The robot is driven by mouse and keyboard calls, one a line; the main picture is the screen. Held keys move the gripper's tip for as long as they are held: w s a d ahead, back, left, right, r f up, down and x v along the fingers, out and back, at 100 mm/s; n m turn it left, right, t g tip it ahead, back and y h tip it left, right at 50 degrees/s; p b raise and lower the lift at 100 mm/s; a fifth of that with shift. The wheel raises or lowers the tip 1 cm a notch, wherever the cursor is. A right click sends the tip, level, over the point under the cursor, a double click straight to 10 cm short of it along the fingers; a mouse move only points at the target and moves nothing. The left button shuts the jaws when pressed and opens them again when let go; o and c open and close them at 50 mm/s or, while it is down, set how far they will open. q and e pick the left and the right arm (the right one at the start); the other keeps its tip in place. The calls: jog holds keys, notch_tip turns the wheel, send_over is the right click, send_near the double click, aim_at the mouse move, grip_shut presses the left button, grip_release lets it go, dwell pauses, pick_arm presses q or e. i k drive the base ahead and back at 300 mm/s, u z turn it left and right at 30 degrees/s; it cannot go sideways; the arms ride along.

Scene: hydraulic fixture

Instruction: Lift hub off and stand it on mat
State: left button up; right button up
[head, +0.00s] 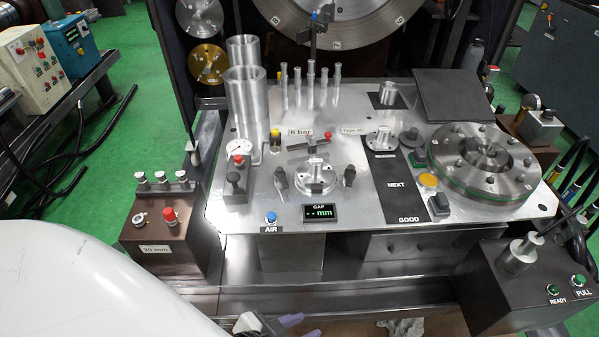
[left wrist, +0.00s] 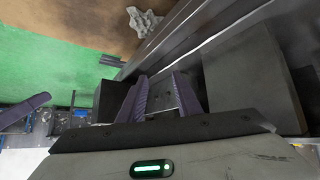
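A silver flanged hub (head: 315,176) sits upright in the fixture at the middle of the metal plate, between two dark clamps (head: 281,181). A second flanged part (head: 382,138) stands at the far end of the black mat (head: 395,205), which is marked NEXT and GOOD. My left gripper (head: 307,327) is at the bottom edge of the head view, in front of and below the plate, apart from the hub. In the left wrist view its two purple fingers (left wrist: 161,80) are apart and empty. A single purple finger (left wrist: 27,112) at the left there seems to be my right gripper's.
A large round flange (head: 508,185) is on the right. A brown box (head: 150,230) stands left, a READY/PULL box (head: 520,285) right. Tall cylinders (head: 247,95) stand behind.

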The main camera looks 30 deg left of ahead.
aim_at(402, 202)
jog(key=u, duration=0.5)
jog(key=k, duration=1.2)
jog(key=z, duration=0.3)
jog(key=i, duration=0.75)
jog(key=z, duration=0.6)
jog(key=i, duration=0.9)
jog(key=u, duration=0.5)
